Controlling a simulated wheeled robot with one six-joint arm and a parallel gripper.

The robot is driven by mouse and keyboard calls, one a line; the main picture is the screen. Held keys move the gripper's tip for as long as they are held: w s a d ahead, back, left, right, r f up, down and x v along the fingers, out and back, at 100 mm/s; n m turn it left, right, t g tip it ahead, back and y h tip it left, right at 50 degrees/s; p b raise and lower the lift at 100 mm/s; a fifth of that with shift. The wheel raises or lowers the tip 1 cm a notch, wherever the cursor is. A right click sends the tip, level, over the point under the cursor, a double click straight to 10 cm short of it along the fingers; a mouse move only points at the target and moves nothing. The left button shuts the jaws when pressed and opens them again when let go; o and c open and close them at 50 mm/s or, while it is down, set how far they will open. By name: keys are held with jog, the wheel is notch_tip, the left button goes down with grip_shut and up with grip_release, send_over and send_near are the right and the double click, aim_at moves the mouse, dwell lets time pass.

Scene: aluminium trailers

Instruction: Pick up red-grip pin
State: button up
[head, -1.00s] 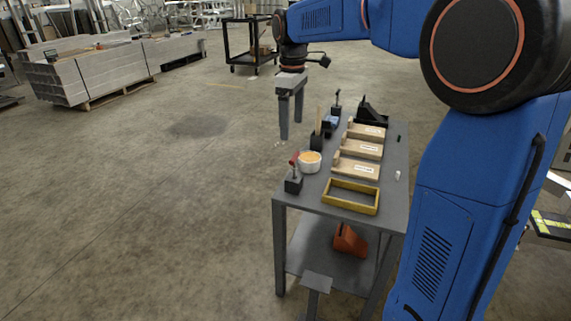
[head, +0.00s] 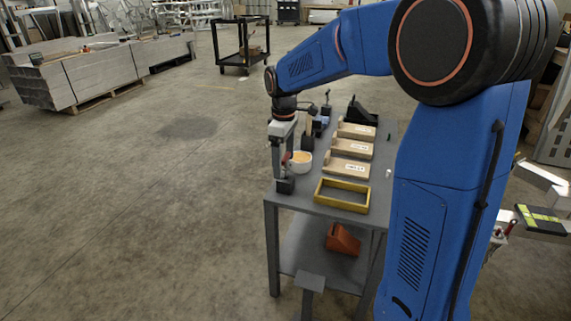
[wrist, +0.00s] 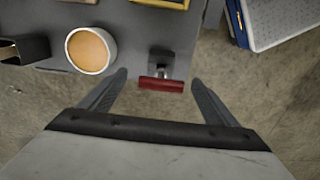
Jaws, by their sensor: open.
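The red-grip pin (head: 286,158) stands in a small black block (head: 285,185) at the near left corner of the grey cart top. In the wrist view its red grip (wrist: 161,85) lies crosswise between my finger tips, with the black block (wrist: 161,62) just behind it. My gripper (head: 281,163) points down over this corner and hides part of the pin in the head view. In the wrist view my gripper (wrist: 160,77) is open, with a gap on each side of the red grip. The pin is not held.
A white cup (head: 300,162) with orange contents stands close beside the pin; it also shows in the wrist view (wrist: 91,50). A yellow tray (head: 342,195) and several wooden blocks (head: 345,168) lie to the right. An orange item (head: 342,240) sits on the lower shelf.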

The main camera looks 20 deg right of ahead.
aim_at(286, 174)
jog(key=shift+s+d+f, duration=0.1)
jog(key=shift+f, duration=1.6)
jog(key=c, duration=1.2)
